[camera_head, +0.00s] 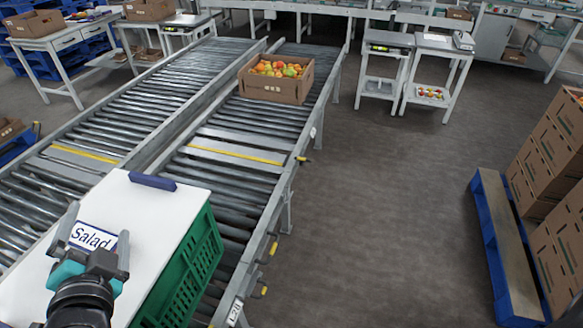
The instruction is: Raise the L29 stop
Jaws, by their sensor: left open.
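A small plate reading L29 (235,312) is on the outer side of the right conveyor lane's rail, at the bottom of the head view. Yellow-tipped fittings stick out of that rail near it, an upper one (273,248) and a lower one (264,291). I cannot tell which part is the L29 stop or whether it is up or down. My left gripper (96,237) is open over a white-topped green crate (190,262), with its fingers either side of a "Salad" label (92,237). I cannot tell whether it touches. My right gripper is out of view.
Two roller lanes run side by side, each with a yellow-striped bar (235,154). A blue pallet (488,220) with stacked cartons (545,150) stands at right. The floor between is clear.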

